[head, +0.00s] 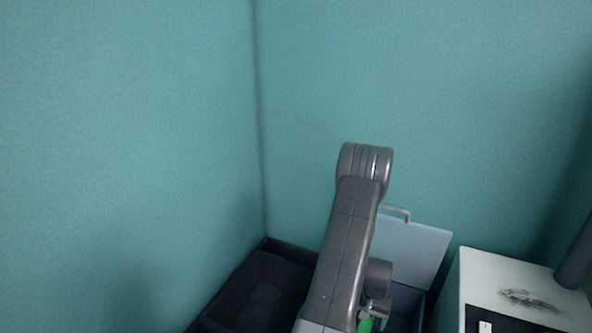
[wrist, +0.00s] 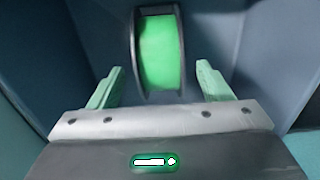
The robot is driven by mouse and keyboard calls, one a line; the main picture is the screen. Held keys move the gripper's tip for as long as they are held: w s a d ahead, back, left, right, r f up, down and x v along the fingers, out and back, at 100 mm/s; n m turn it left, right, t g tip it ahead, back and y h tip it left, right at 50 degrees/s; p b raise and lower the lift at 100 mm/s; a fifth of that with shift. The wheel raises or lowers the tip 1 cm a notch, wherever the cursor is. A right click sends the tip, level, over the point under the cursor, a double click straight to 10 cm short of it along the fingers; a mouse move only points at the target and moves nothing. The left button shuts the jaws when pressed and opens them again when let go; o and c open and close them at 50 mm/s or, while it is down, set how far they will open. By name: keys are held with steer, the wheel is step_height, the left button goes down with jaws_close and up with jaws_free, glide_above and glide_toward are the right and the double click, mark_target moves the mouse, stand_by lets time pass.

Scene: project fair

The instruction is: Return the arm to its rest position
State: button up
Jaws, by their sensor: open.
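My gripper (wrist: 159,68) is open, with its two pale green fingers apart in the wrist view. A green spool (wrist: 160,52) with black rims stands on edge beyond and between the fingers, and I see a gap on both sides of it. The spool is inside a blue-grey box (wrist: 235,25). In the head view my arm is bent, with its elbow high and its forearm pointing down at the box (head: 406,301). The gripper end is mostly hidden behind the arm there, with a bit of green showing beside it.
The box's pale lid (head: 415,247) is raised, with a handle on top. An empty-looking black bin (head: 258,285) is left of the arm. A white smudged machine (head: 480,268) is close on the right, with a dark cylinder (head: 579,258) above. Teal walls meet behind.

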steer(key=shift+f, duration=0.9)
steer(key=shift+r, duration=0.45)
step_height(320, 180, up, 15)
steer(key=p, duration=0.9)
steer(key=shift+r, duration=0.15)
stand_by(0.5)
